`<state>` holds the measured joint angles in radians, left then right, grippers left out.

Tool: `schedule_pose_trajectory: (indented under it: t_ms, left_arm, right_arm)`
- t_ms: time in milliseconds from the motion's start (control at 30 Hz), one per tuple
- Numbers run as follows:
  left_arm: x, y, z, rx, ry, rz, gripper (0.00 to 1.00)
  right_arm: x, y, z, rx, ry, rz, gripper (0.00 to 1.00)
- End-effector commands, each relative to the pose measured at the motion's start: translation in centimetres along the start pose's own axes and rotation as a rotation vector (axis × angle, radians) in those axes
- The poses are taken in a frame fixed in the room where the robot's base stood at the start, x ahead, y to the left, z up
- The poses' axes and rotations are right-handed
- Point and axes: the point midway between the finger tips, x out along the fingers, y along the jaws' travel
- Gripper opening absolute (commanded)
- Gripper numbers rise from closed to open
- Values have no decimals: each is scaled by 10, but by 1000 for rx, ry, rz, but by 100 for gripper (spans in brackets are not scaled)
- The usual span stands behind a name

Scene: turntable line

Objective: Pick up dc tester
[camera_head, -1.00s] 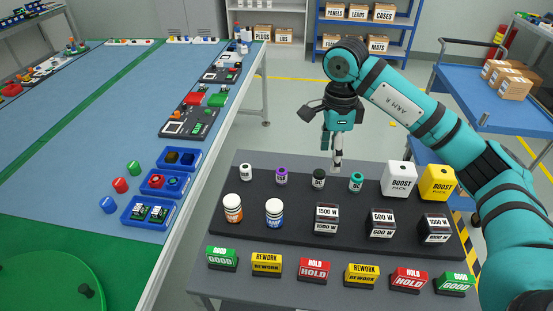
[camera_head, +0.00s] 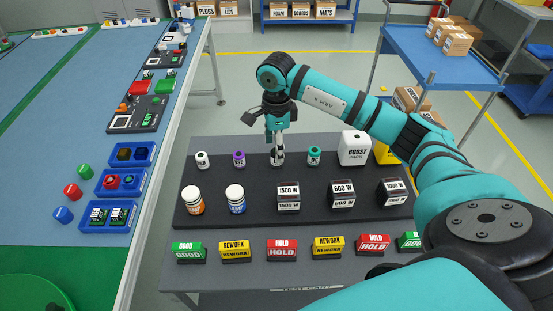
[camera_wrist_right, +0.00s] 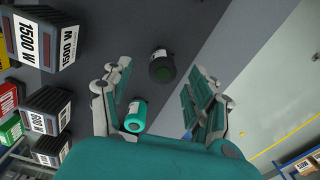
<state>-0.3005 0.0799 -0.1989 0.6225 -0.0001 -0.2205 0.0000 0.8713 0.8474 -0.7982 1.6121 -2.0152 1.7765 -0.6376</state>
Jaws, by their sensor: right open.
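The dc tester (camera_wrist_right: 161,70) is a small upright cylinder with a black top, seen from above in the right wrist view. In the head view it stands in the back row of the dark stepped stand (camera_head: 256,217), mostly hidden by my right gripper (camera_head: 277,150). That gripper is open and points down over the tester. In the wrist view the tester shows in the gap between the open fingers (camera_wrist_right: 160,80), with no clear contact. My left gripper is not in view.
A teal cylinder (camera_head: 314,157) stands close to the right, a purple one (camera_head: 239,158) to the left, and a white one (camera_head: 201,160) beyond it. Boost packs (camera_head: 354,149) stand farther right. Bottles and wattage blocks (camera_head: 288,195) fill the row in front.

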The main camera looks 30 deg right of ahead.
Motion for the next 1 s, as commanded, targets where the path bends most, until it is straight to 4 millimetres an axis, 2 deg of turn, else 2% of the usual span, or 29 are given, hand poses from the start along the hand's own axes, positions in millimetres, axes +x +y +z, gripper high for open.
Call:
schedule_pose_trajectory:
  t_ms: [133,267,400,700,1000]
  left_arm:
    - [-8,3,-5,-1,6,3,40]
    - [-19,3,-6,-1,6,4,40]
    - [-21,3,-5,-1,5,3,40]
    - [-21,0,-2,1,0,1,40]
    - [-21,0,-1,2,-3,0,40]
  right_arm:
    - [10,0,0,1,0,4,59]
    - [30,-2,-1,1,1,6,59]
    - [48,-3,0,0,-1,2,59]
    - [54,-3,-1,0,0,0,59]
    - [54,-3,-1,0,0,0,20]
